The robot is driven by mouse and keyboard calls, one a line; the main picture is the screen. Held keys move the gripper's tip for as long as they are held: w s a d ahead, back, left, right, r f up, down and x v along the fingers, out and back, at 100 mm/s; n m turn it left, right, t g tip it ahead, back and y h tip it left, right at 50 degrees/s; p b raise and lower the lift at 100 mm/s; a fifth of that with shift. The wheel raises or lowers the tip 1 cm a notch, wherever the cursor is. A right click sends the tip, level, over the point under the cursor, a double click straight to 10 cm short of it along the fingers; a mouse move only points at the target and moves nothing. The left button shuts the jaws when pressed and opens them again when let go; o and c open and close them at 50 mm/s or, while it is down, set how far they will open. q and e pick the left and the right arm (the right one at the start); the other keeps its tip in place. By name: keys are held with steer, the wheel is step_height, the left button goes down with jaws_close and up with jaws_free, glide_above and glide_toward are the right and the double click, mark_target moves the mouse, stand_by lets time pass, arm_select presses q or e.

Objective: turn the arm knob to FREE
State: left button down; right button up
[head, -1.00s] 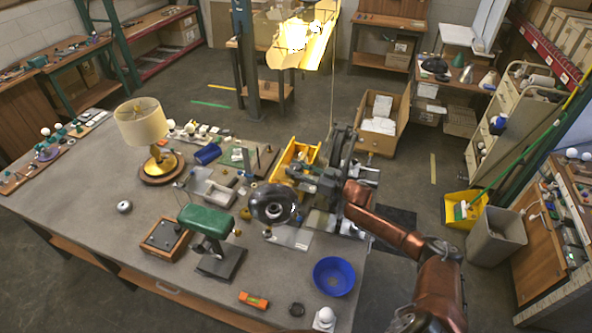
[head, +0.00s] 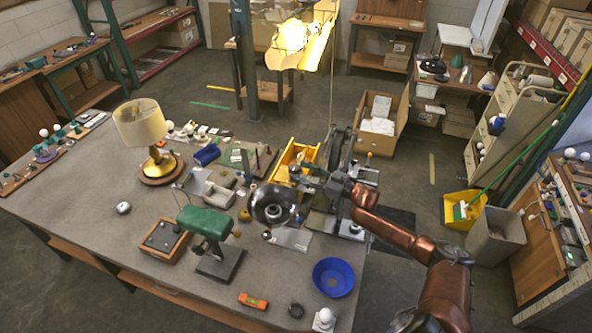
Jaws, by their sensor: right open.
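A dark round lamp shade (head: 270,204) hangs over the right part of the workbench, with its shiny underside partly showing. My right gripper (head: 312,180) is open, just right of and beyond the shade, close to the lamp's arm parts. The arm knob cannot be picked out at this size, and neither can its FREE mark. Whether the fingers are around, touching or beside the knob cannot be told. My left gripper is not in view.
The grey workbench (head: 80,205) holds a cream-shaded lamp (head: 140,122), a green-topped stand (head: 204,221), a yellow bin (head: 297,158) and a blue bowl (head: 333,277). The front left of the bench is mostly clear.

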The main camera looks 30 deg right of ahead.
steer(key=v, duration=0.8)
steer(key=shift+s+d, duration=0.25)
steer(key=shift+s, duration=0.1)
